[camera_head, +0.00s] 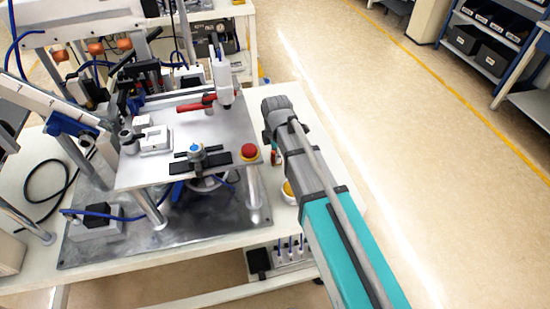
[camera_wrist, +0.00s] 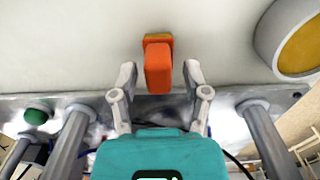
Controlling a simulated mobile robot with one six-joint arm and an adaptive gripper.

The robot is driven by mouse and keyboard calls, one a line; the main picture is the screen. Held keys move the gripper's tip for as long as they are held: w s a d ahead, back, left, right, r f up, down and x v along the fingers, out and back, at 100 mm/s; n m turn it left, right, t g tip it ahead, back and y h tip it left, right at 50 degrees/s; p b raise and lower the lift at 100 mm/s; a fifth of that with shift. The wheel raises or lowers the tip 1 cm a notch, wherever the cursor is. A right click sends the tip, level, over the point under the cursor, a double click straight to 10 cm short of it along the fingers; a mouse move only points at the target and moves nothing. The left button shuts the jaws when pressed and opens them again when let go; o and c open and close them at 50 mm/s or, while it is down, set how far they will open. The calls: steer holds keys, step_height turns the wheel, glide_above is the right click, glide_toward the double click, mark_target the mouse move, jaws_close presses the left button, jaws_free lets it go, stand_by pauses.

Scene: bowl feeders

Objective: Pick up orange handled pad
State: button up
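The orange handled pad (camera_wrist: 158,68) shows in the wrist view at the upper middle, with an orange block-like handle and a darker yellow-orange end at its far side. It stands against a pale white surface. My gripper (camera_wrist: 160,72) is open, with one grey finger on each side of the orange handle. Gaps show between both fingers and the handle, so the gripper does not hold it.
A round white container with a yellow top (camera_wrist: 303,45) lies to the right in the wrist view; it also shows beside my arm in the head view (camera_head: 289,190). A metal fixture plate (camera_head: 185,135) with a red button (camera_head: 249,152) stands left of my arm.

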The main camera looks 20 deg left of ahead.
jaws_close()
steer(key=shift+r, duration=0.15)
step_height(320, 180, up, 3)
steer(key=p, duration=0.3)
steer(key=s+d+r+p, duration=0.7)
steer(key=s+r+p, duration=0.2)
steer(key=s, duration=0.3)
steer(key=shift+d+r+p, duration=0.15)
steer(key=shift+r+p, duration=0.25)
steer(key=shift+p, duration=0.1)
stand_by(0.6)
